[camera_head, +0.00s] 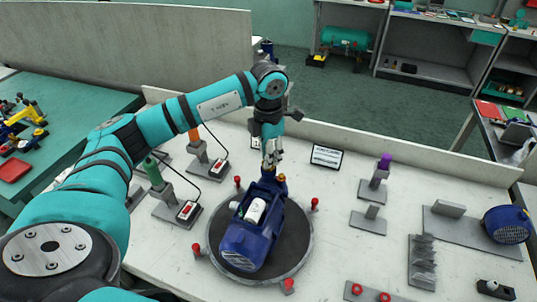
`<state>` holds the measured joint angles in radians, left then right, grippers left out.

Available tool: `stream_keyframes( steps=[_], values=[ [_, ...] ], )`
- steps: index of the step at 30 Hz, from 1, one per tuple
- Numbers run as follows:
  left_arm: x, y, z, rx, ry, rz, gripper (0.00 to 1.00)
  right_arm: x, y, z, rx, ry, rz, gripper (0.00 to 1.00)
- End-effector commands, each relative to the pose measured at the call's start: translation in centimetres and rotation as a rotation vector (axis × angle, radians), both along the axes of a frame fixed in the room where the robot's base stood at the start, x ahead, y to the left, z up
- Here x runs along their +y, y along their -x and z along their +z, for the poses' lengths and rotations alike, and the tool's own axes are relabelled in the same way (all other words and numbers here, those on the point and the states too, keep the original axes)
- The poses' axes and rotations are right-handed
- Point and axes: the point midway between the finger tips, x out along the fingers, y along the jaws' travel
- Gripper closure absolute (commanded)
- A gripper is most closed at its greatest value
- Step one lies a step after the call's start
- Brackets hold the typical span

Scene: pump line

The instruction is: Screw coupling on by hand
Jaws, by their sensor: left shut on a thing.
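A blue pump (252,232) with a white cap-like part (256,210) on top sits on a dark round turntable (295,250) in the middle of the bench. My left gripper (271,163) points down at the far end of the pump. It is shut on a small part, apparently the coupling, which is mostly hidden by the fingers. A small brass-coloured fitting (282,178) shows just right of the fingertips. Whether the held part touches the pump is too small to tell. My right gripper is not in view.
Red pegs ring the turntable. Tool holders with orange (194,135), green (153,172) and purple (385,161) handles stand on both sides. A small sign (326,156) stands behind. A blue motor (506,224) sits at the right.

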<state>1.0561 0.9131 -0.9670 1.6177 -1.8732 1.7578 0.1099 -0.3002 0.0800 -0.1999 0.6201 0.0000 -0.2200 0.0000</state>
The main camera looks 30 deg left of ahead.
Motion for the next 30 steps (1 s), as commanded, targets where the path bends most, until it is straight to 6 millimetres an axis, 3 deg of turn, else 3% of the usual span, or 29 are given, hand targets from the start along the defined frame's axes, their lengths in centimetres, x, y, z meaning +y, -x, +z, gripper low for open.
stream_keyframes(
  steps=[5, 12, 21, 30],
  values=[
    [0.0, 0.0, -0.3, 0.001, -0.001, -0.035, 1.0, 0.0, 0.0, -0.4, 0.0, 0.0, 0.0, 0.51],
    [0.0, 0.1, -0.3, 0.002, -0.002, -0.29, 1.0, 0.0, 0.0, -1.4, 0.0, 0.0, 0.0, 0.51],
    [0.0, 0.1, -0.3, 0.004, 0.0, -0.316, 1.0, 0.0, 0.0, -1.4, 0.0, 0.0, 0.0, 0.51],
    [-0.1, 0.1, -0.3, 0.004, 0.0, -0.601, 1.0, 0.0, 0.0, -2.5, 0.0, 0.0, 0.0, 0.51]
  ],
)
